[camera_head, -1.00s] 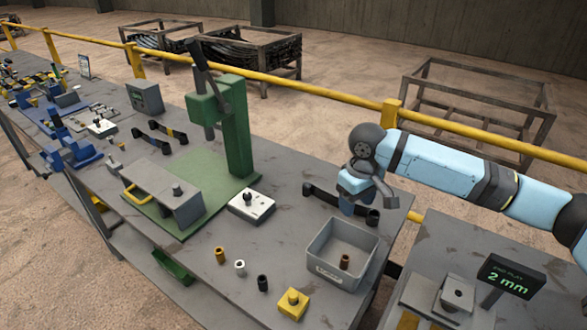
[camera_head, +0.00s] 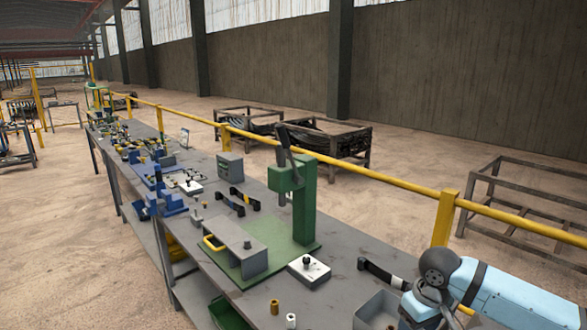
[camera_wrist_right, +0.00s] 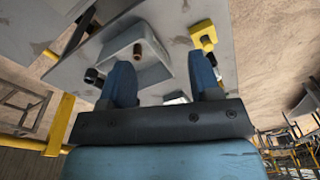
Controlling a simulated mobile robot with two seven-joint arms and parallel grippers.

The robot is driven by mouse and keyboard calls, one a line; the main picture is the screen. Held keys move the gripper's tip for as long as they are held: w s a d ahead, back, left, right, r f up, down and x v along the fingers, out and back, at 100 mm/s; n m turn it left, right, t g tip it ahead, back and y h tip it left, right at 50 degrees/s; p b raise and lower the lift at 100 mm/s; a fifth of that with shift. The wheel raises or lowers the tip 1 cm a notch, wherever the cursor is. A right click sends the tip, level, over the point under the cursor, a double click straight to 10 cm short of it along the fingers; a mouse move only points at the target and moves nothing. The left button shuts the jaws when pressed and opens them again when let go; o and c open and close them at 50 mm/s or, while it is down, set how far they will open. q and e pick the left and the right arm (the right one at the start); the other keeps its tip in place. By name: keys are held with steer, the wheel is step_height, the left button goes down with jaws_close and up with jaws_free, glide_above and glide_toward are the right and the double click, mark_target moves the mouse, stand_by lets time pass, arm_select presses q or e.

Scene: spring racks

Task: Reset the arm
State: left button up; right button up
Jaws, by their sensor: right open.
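My right arm (camera_head: 510,298), light blue with a dark wrist joint, comes in from the lower right of the head view. My right gripper (camera_head: 425,308) is over the near right end of the workbench (camera_head: 345,268), beside the grey bin (camera_head: 368,312). In the right wrist view the two fingers of the gripper (camera_wrist_right: 163,82) stand wide apart with nothing between them. Beyond them the same view shows the grey bin (camera_wrist_right: 160,68) with a brown bushing (camera_wrist_right: 137,50) in it. My left gripper is in neither view.
A green press (camera_head: 304,205), a white block with a knob (camera_head: 309,271) and a black handle (camera_head: 383,273) stand on the bench. A yellow rail (camera_head: 345,168) runs behind it. A yellow block (camera_wrist_right: 203,38) shows in the wrist view.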

steer(key=s+a+f+t+y, duration=0.2)
steer(key=s+a+f+y, duration=0.15)
steer(key=a+f, duration=0.35)
steer(key=s+a+f+t+y, duration=0.2)
steer(key=s+a+f+t, duration=0.15)
steer(key=a+f, duration=0.4)
steer(key=s+d+f+t+h, duration=0.1)
steer(key=s+d+f+t, duration=0.1)
steer(key=s, duration=0.6)
steer(key=s+d+f+m+t+h+p, duration=0.1)
steer(key=s+d+f+t+h, duration=0.1)
steer(key=s+d+f, duration=0.3)
steer(key=s+d+t, duration=0.1)
steer(key=s, duration=0.3)
steer(key=shift+s+f, duration=0.15)
steer(key=shift+f, duration=0.15)
